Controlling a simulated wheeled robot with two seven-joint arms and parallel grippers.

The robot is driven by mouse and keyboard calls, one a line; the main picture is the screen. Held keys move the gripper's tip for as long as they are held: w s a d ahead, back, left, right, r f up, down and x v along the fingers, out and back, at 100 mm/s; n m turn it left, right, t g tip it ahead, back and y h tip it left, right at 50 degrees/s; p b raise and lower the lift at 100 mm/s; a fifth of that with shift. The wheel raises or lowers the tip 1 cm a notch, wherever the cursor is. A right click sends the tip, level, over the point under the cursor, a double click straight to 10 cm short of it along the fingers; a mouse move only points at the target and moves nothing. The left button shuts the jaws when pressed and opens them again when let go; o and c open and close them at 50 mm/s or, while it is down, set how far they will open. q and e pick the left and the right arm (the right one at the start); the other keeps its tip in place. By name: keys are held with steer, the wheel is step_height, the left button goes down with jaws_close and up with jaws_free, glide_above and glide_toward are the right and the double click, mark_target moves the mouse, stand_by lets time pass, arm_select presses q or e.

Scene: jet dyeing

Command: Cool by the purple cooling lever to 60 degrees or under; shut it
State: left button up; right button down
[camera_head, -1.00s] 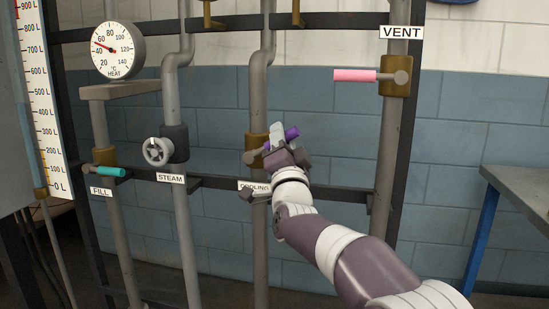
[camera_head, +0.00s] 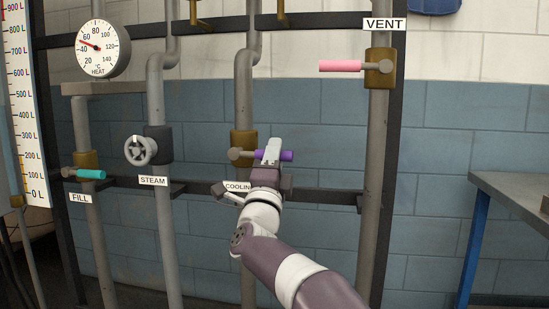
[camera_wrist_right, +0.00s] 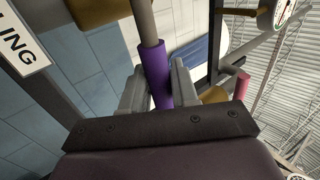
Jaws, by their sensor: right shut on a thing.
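The purple cooling lever (camera_head: 287,155) points level to the right from its brass valve (camera_head: 243,143) on the cooling pipe. My right gripper (camera_head: 270,150) is shut on it, and its fingers hide part of the handle. In the right wrist view, the purple handle (camera_wrist_right: 157,76) lies between my two fingers (camera_wrist_right: 155,88). The round heat gauge (camera_head: 103,47) at upper left has its red needle pointing up and left, seemingly between the 40 and 60 marks. The cooling label (camera_head: 237,187) is partly covered by my gripper. My left gripper is not in view.
A teal fill lever (camera_head: 91,174) and a grey steam handwheel (camera_head: 140,150) are to the left. A pink vent lever (camera_head: 340,66) is up to the right. A dark rail (camera_head: 205,187) runs behind my wrist. A table (camera_head: 515,190) stands at far right.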

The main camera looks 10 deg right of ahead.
steer(key=shift+f, duration=0.2)
steer(key=c, duration=1)
jaws_free()
steer(key=v, duration=1.2)
steer(key=shift+s+a+p, duration=0.15)
steer(key=shift+s+p, duration=0.1)
steer(key=shift+p, duration=0.05)
steer(key=shift+f, duration=0.15)
